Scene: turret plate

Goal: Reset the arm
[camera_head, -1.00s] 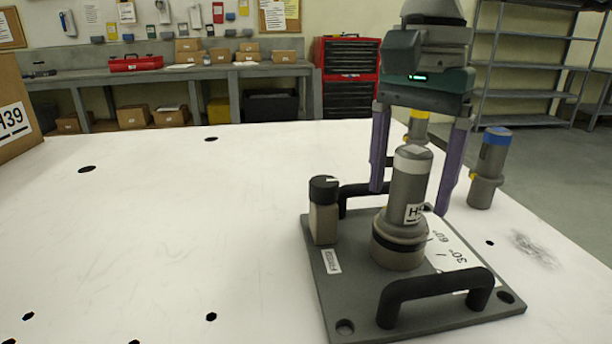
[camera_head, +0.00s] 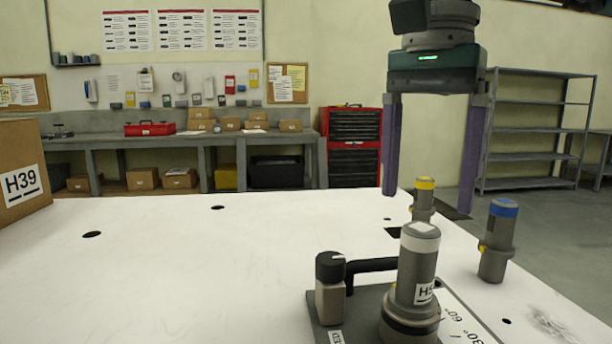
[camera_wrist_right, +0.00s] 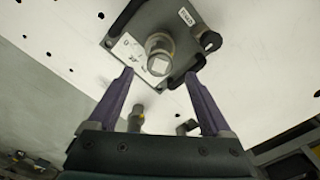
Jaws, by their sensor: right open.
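My right gripper (camera_head: 430,205) is open and empty, raised above the table with its two purple fingers pointing down. The turret plate (camera_head: 372,308) lies on the white table at the lower right, partly cut off by the frame's bottom edge. Its grey cylindrical turret (camera_head: 418,265) stands upright below the fingers, apart from them, with a label reading H and a partly hidden digit. The right wrist view (camera_wrist_right: 108,77) shows the right fingers spread, with the turret (camera_wrist_right: 159,50) and plate (camera_wrist_right: 183,22) beyond them. My left gripper is not in view.
A grey post with a black cap (camera_head: 330,285) and a black handle (camera_head: 372,266) are on the plate. A yellow-banded cylinder (camera_head: 424,203) and a blue-banded cylinder (camera_head: 497,240) stand behind it. A cardboard box marked H39 (camera_head: 22,165) is at left. The table's left and middle are clear.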

